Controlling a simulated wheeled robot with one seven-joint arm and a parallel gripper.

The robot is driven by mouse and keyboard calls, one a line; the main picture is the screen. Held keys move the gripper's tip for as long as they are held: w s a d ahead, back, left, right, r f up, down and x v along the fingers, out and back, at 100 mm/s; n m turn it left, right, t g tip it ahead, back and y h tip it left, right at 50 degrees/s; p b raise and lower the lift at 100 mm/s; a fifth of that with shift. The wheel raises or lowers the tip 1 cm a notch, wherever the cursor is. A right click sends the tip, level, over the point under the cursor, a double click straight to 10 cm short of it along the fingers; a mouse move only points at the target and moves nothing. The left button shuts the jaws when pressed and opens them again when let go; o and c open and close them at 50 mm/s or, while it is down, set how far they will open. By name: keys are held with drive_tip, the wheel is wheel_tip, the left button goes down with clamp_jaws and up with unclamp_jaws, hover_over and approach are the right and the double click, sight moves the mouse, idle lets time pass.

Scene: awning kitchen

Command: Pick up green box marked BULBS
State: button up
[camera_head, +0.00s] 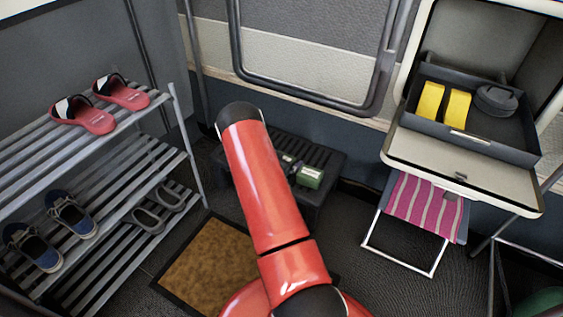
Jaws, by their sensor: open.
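A small dark green box (310,176) lies on a black slatted step (325,157) below the window, just right of my red arm. It has a pale patch on it, but any lettering is too small to read. A small greenish-grey item, too small to identify, shows beside its upper left, partly hidden by my arm. My arm rises from the bottom middle and covers the left part of the step. My gripper does not show clearly in this view.
A slatted shoe rack (150,165) with several shoes stands at left. A brown doormat (212,268) lies on the floor. At right, an open hatch holds a grey tray (520,155) with two yellow items (430,101) and a dark round item (497,100). A striped folding stool (420,207) stands below.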

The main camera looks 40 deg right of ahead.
drive_tip(key=c, duration=1)
drive_tip(key=shift+r, duration=0.1)
